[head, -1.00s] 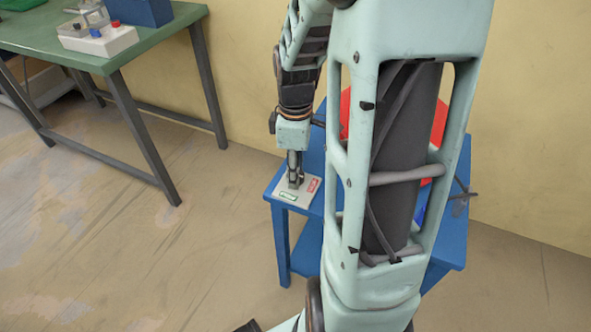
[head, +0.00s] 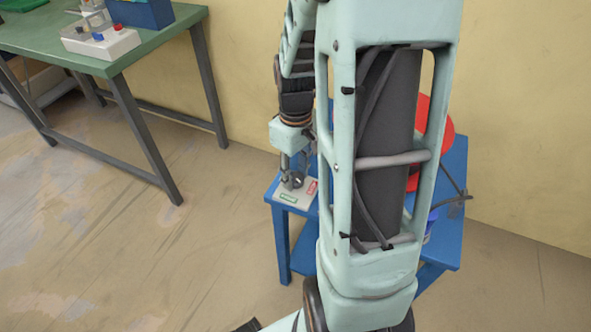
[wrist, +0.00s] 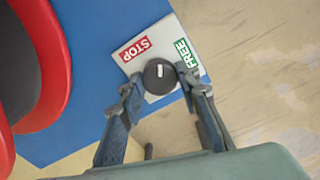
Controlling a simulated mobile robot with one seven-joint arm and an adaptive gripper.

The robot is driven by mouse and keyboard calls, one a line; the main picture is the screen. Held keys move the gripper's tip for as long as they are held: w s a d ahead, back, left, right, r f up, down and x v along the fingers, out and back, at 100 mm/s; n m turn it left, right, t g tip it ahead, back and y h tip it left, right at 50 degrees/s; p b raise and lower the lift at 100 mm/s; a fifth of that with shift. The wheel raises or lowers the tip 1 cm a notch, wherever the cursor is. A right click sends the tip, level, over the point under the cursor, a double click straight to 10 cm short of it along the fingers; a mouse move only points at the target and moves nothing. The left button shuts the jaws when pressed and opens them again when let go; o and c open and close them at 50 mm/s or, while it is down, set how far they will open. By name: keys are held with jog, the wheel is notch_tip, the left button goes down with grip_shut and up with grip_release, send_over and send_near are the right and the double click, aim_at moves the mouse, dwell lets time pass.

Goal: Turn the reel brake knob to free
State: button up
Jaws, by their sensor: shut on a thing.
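The reel brake knob (wrist: 157,78) is a round dark knob with a short white mark. It sits on a pale plate (wrist: 152,46) with a red STOP label (wrist: 135,48) and a green FREE label (wrist: 186,53). In the wrist view the mark points up, between the two labels. My gripper (wrist: 160,82) has one finger on each side of the knob and is shut on it. In the head view my gripper (head: 292,181) is down at the plate (head: 296,196), on the near left corner of the blue table.
The blue table (head: 452,200) carries a red reel (head: 436,122), partly hidden behind my arm, with a dark cable end at the right. A green workbench (head: 150,52) with a white box (head: 105,42) stands at the left. The floor between is clear.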

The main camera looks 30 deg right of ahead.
aim_at(295, 177)
jog(key=m+p, duration=0.2)
jog(key=m, duration=0.4)
jog(key=shift+r, duration=0.1)
jog(key=m+p, duration=0.2)
jog(key=m, duration=0.3)
jog(key=shift+m, duration=0.4)
jog(key=o, duration=1.2)
jog(key=shift+c, duration=0.2)
notch_tip(295, 177, up, 12)
